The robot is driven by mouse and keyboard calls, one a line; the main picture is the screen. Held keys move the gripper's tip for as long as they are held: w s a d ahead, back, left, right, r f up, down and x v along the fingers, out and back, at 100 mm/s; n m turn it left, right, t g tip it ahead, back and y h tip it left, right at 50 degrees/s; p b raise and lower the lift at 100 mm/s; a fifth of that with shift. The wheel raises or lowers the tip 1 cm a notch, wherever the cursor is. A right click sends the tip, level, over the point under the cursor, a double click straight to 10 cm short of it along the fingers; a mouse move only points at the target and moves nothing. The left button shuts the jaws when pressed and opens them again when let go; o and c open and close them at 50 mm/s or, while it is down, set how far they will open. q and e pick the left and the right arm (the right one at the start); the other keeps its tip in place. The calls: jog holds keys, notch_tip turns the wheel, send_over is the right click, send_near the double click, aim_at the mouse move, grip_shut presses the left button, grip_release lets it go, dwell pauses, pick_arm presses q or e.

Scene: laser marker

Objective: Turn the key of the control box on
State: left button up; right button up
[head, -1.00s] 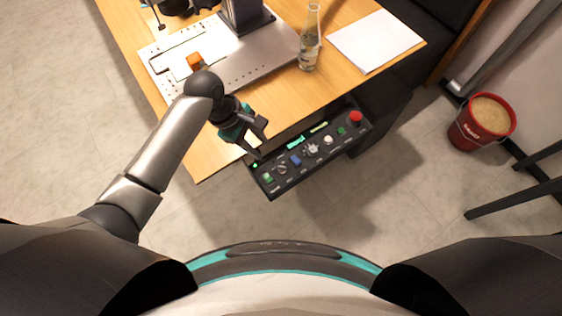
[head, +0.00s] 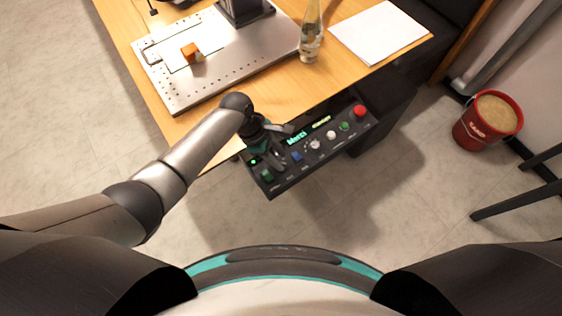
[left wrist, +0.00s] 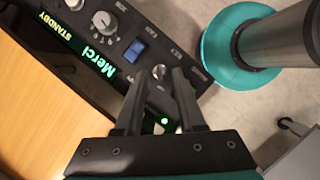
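The black control box (head: 312,165) is mounted under the table's front edge. Its panel carries a green button, a blue rocker switch (left wrist: 134,50), a dial (left wrist: 103,22), a red button and a lit green display. A round silver key switch (left wrist: 160,72) shows in the left wrist view beside the blue switch. My left gripper (head: 280,150) is over the left end of the panel. In the left wrist view, its two fingers (left wrist: 161,84) are apart, one on each side of the key switch. I cannot tell whether they touch it. My right gripper is out of view.
The wooden table (head: 270,95) holds a metal plate (head: 245,75) with an orange block (head: 191,51), a glass bottle (head: 311,40) and white paper (head: 380,32). A red bucket (head: 488,120) stands on the floor at the right. The floor in front of the box is clear.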

pick_arm(q)
jog(key=shift+b+x, duration=0.35)
jog(key=shift+x, duration=0.75)
jog(key=shift+c, duration=0.4)
grip_shut()
